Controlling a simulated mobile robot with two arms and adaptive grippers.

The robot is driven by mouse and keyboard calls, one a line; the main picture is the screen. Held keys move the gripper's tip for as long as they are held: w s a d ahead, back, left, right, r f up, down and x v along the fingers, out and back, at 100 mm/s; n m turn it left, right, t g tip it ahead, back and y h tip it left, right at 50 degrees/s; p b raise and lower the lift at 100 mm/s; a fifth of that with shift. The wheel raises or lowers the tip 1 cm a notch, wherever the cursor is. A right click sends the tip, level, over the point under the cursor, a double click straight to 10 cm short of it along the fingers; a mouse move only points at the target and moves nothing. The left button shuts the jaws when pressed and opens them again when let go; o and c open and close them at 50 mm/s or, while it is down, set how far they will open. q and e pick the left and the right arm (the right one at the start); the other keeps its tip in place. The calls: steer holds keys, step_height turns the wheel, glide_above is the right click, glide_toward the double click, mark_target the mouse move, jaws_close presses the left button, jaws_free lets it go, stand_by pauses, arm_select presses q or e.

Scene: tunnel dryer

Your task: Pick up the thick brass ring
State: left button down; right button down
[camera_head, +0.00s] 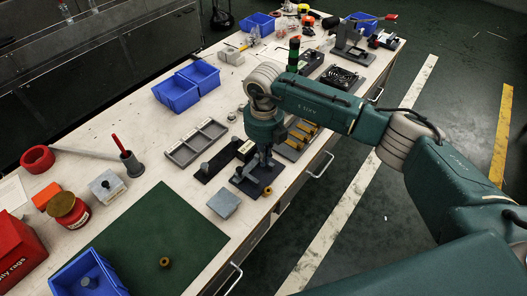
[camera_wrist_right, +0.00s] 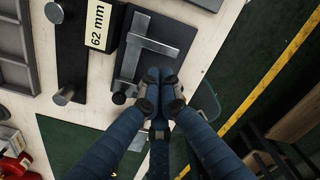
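One brass ring (camera_head: 164,262) lies flat on the green mat (camera_head: 155,232), with a dark hole in its middle. A second small brass piece (camera_head: 267,191) sits by the near corner of a dark plate (camera_head: 244,186); I cannot tell which is the thick one. My right gripper (camera_head: 264,163) points down above that plate, beside the second brass piece. In the wrist view its fingers (camera_wrist_right: 160,82) converge with their tips close together, and I see nothing between them. They may hide the second brass piece there. My left gripper is not in view.
A block marked 62 mm (camera_wrist_right: 101,25), a grey divided tray (camera_head: 194,141), a grey block (camera_head: 224,203) and a blue bin (camera_head: 62,283) are nearby. Most of the green mat is clear.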

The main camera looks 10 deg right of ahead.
mark_target(268, 190)
steer(key=f+p, duration=0.1)
steer(key=f, duration=0.4)
steer(key=shift+s+f, duration=0.1)
steer(key=shift+s, duration=0.1)
steer(key=s+p, duration=0.2)
steer(key=s, duration=0.1)
steer(key=shift+s+a, duration=0.1)
steer(key=shift+s, duration=0.2)
steer(key=shift+a, duration=0.1)
steer(key=s+p, duration=0.1)
steer(key=s, duration=0.2)
steer(key=shift+p, duration=0.4)
steer(key=shift+s+a, duration=0.1)
steer(key=shift+s, duration=0.3)
